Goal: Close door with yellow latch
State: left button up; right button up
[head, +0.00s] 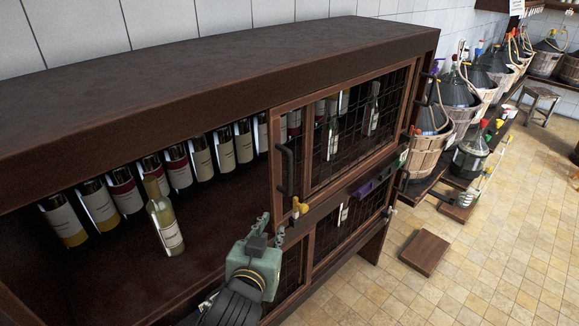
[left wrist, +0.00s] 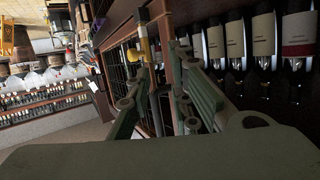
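The yellow latch (head: 299,206) sits at the lower left corner of a wire-mesh door (head: 310,188) with a dark wooden frame and a black handle (head: 288,170). The latch also shows in the left wrist view (left wrist: 144,44), beyond the fingers. The cabinet's left part is uncovered, with its bottles exposed. My left gripper (head: 272,229) is in front of the cabinet, just left of and below the latch, apart from it. Its fingers are spread and empty, also in the left wrist view (left wrist: 160,68).
A row of bottles (head: 200,157) stands inside the cabinet (head: 190,72), with one wine bottle (head: 165,222) nearer the front. A purple latch (head: 365,188) lies right of the yellow one. Basketed demijohns (head: 430,140) stand at the right. The tiled floor (head: 470,265) has open room.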

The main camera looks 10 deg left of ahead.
aim_at(289, 173)
pick_arm(q)
jog(key=w+d+r+t, duration=0.2)
jog(key=w+r+t, duration=0.1)
jog(key=r, duration=0.8)
jog(key=w+p, duration=0.2)
jog(key=w, duration=0.4)
jog(key=shift+w+f+p, duration=0.1)
jog(key=shift+p, duration=0.25)
jog(key=shift+w, duration=0.45)
jog(key=shift+f, duration=0.1)
jog(key=shift+c, duration=0.5)
grip_shut()
